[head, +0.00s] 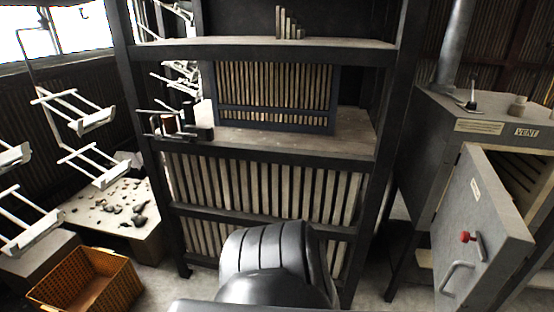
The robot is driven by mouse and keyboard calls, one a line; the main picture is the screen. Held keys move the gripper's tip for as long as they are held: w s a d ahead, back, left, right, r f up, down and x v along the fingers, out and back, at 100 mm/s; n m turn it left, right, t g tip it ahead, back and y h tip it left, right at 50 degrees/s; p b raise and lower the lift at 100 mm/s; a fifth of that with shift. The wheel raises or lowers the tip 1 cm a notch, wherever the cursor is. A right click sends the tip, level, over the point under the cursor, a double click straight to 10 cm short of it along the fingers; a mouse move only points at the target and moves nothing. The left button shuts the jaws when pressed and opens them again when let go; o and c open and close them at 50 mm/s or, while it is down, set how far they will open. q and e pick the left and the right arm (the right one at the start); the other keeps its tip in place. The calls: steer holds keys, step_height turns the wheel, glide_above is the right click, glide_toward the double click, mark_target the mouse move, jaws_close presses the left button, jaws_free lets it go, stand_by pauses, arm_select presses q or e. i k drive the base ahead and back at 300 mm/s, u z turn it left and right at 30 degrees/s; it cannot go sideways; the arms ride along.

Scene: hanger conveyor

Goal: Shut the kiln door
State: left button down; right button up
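The kiln (426,140) is a grey metal box at the right in the head view, with a flue pipe on top and a label reading VENT. Its door (487,215) stands open, swung out toward me. The door's face shows a red-knobbed latch (468,237) and a pale bar handle (456,278) below it. Part of the kiln's inside shows as dark slats behind the door's upper edge. Neither of my grippers is in view. A dark rounded part at the bottom middle looks like mine.
A dark shelf rack (262,147) with upright slats stands in the middle, left of the kiln. White hanger racks (88,120) hang at the left. An orange crate (128,287) and a low block with stones (108,212) are on the left. Some floor is clear between rack and kiln.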

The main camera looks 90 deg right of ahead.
mark_target(476, 199)
steer(key=i, duration=0.15)
steer(key=z, duration=4.25)
steer(key=i, duration=1)
steer(key=z, duration=1.45)
steer(key=k, duration=0.8)
steer(key=u, duration=1.1)
